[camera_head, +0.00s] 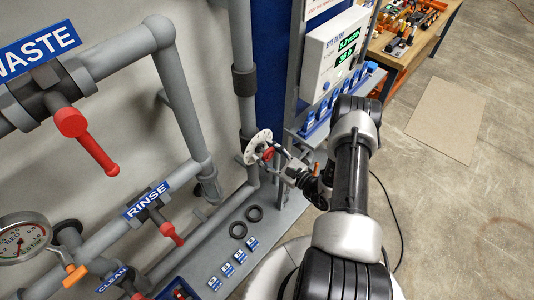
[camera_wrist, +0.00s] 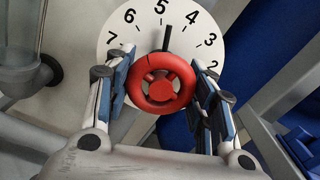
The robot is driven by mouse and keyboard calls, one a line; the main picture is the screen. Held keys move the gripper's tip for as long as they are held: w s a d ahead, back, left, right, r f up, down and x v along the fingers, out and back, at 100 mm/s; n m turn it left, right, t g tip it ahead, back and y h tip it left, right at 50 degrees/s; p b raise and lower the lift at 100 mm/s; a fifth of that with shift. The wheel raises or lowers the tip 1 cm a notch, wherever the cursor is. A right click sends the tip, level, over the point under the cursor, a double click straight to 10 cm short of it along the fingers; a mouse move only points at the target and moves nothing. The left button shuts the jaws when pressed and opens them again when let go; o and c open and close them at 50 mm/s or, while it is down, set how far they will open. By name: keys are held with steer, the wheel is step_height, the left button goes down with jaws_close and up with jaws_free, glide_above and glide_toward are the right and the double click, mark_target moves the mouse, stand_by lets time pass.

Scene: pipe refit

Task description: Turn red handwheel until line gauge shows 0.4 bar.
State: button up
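The red handwheel (camera_wrist: 162,84) is in front of a white numbered dial (camera_wrist: 118,38) in the wrist view. The dial's black pointer lies between 4 and 5. In the head view the handwheel (camera_head: 268,154) is small and partly hidden by my gripper (camera_head: 283,160). In the wrist view my gripper (camera_wrist: 161,92) is open, one blue-padded finger on each side of the wheel; I cannot tell whether the pads touch it. A round gauge (camera_head: 22,238) is at the lower left of the head view, partly cut off; its needle reading is too small to tell.
A white box with a green digital display (camera_head: 336,50) is above my arm. Grey pipes carry red-handled WASTE (camera_head: 85,140) and RINSE (camera_head: 168,230) valves on the left. A workbench (camera_head: 425,30) stands behind, with open floor at right.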

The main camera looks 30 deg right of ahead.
steer(key=c, duration=0.4)
steer(key=shift+c, duration=0.2)
steer(key=shift+m, duration=0.3)
steer(key=m, duration=0.3)
steer(key=shift+f+b, duration=0.1)
steer(key=shift+b, duration=0.3)
steer(key=shift+m, duration=1.8)
steer(key=shift+a, duration=0.1)
steer(key=o, duration=1.1)
